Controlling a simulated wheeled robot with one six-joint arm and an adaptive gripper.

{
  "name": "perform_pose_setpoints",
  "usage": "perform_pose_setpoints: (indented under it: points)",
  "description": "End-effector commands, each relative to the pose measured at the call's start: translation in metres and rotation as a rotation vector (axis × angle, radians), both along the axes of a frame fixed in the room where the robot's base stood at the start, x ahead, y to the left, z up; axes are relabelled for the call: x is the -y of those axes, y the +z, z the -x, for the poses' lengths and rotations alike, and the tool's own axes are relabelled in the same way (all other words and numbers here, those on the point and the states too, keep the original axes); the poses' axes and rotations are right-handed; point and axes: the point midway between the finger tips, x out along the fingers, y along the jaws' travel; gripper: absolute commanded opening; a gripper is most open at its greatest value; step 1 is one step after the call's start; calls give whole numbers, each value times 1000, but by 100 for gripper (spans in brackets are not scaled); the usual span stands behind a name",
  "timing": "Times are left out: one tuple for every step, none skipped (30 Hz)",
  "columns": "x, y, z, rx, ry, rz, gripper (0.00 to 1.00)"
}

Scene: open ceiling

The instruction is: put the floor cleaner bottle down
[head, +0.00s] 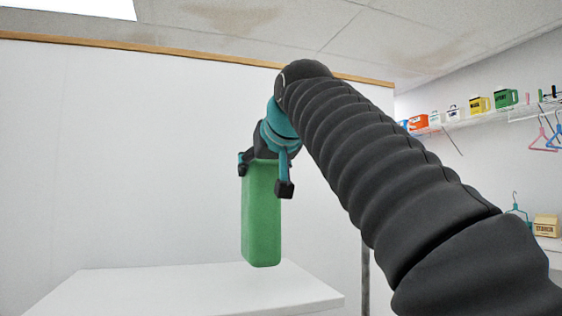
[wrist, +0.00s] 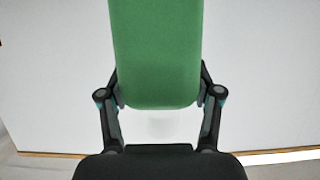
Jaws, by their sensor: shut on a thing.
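A tall green bottle (head: 262,215), the floor cleaner bottle by the task, hangs upright in my gripper (head: 265,178). The gripper is shut around its upper part, with a finger on each side. In the wrist view the green bottle (wrist: 155,50) lies between the two fingers of my gripper (wrist: 160,97). In the head view its lower end overlaps the white table top (head: 180,291). I cannot tell whether the bottle touches the table or hangs just above it. No label shows on the sides in view.
The visible table top is bare around the bottle. A white wall (head: 120,150) stands behind it. On the right a wall shelf (head: 470,118) holds several coloured containers, with hangers (head: 543,138) below. A tan box (head: 546,225) sits lower right. A thin grey post (head: 365,275) stands behind my arm.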

Motion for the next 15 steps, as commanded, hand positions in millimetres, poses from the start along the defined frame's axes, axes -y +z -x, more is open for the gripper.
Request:
perform_pose_setpoints:
  points:
    - [-4,0,0,7,2,-3,0]
    - [-5,0,0,7,2,-3,0]
    - [-6,-1,0,7,2,-3,0]
    - [-7,-1,0,8,1,-3,0]
    - [-7,-3,0,8,1,-3,0]
    - [-7,-6,0,7,0,-3,0]
    - [-7,-9,0,7,0,-3,0]
    - [-6,-13,0,6,0,-3,0]
    - [-6,-20,0,6,0,-3,0]
    - [-6,-24,0,6,0,-3,0]
    - [-6,-28,0,6,0,-2,0]
    - [-6,-32,0,6,0,-2,0]
    - [-6,-35,0,6,0,-2,0]
    - [-6,-37,0,6,0,-2,0]
    - [-6,-39,0,7,0,-3,0]
